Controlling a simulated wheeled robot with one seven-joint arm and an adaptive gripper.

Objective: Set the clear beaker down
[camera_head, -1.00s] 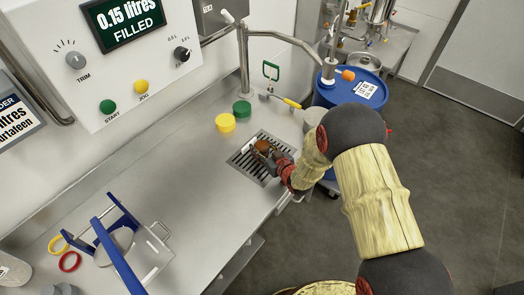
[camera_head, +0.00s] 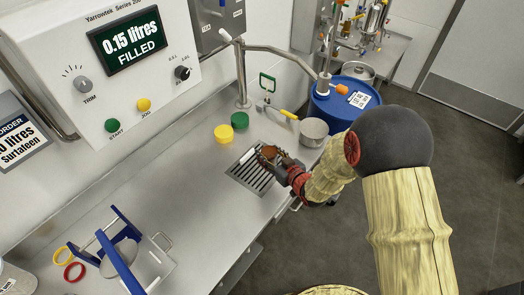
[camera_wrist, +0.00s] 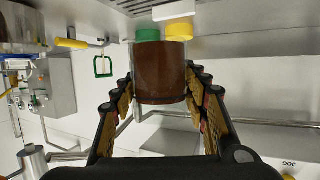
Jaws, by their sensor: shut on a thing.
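The clear beaker (camera_wrist: 160,75) holds dark brown liquid and sits between my two finger pads in the wrist view. My gripper (camera_wrist: 160,88) is shut on it. In the head view, the beaker (camera_head: 268,152) shows as a small brown shape at my gripper's tip (camera_head: 272,157), by the back right part of the slotted drain grate (camera_head: 250,178). I cannot tell whether its base touches the grate or hangs just above it. My fingers partly hide it.
A yellow lid (camera_head: 223,134) and a green lid (camera_head: 240,120) lie behind the grate. A metal pot (camera_head: 314,132) and blue drum (camera_head: 345,100) are at the right. A blue-framed stand (camera_head: 120,260) is front left. The counter (camera_head: 185,190) between is clear.

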